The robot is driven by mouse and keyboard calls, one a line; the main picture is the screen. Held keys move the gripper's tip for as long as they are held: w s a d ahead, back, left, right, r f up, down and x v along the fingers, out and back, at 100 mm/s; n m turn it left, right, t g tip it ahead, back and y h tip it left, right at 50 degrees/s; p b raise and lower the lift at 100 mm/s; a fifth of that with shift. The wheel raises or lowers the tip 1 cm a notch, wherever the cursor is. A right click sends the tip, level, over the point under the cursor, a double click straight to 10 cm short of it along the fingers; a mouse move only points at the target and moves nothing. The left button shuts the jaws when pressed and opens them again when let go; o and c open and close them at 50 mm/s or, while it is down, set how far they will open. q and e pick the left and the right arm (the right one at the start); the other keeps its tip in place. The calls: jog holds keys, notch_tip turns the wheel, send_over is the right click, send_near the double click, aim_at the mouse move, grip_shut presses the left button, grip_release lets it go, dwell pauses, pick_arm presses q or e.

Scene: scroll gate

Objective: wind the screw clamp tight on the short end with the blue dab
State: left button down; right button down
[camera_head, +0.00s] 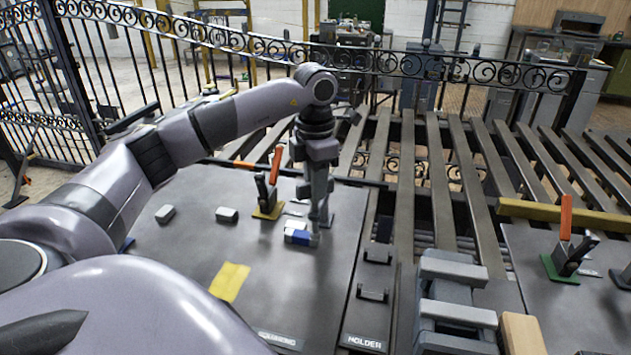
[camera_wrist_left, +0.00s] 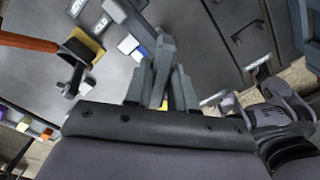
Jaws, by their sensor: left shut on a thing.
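My left gripper (camera_head: 318,212) points down over the dark plate at the left, with its fingers closed around a grey upright part. In the left wrist view this grey part (camera_wrist_left: 163,62) stands between the fingers of my left gripper (camera_wrist_left: 160,88); it may be the screw clamp, but its shape is mostly hidden. Just below and beside the fingers is a small white piece with a blue dab (camera_head: 298,238), which also shows in the left wrist view (camera_wrist_left: 143,50). I cannot tell whether the held part touches it. My right gripper is not in view.
An orange-handled clamp (camera_head: 275,168) on a yellow base stands just left of my gripper. Another orange-handled clamp (camera_head: 565,217) on green stands far right. Small grey blocks (camera_head: 227,215) and a yellow patch (camera_head: 230,281) lie on the plate. Grey stacked blocks (camera_head: 455,315) stand right.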

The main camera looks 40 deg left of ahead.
pick_arm(q)
jog(key=m, duration=0.5)
jog(key=shift+w+a+r+m, duration=0.1)
jog(key=shift+r+m, duration=0.15)
jog(key=shift+m, duration=0.05)
dwell(0.4)
jog(key=c, duration=1)
grip_release()
jog(key=shift+c, duration=0.2)
jog(key=shift+f, duration=0.1)
notch_tip(320, 180, up, 7)
jog(key=shift+r+b, duration=0.15)
jog(key=shift+b, duration=0.25)
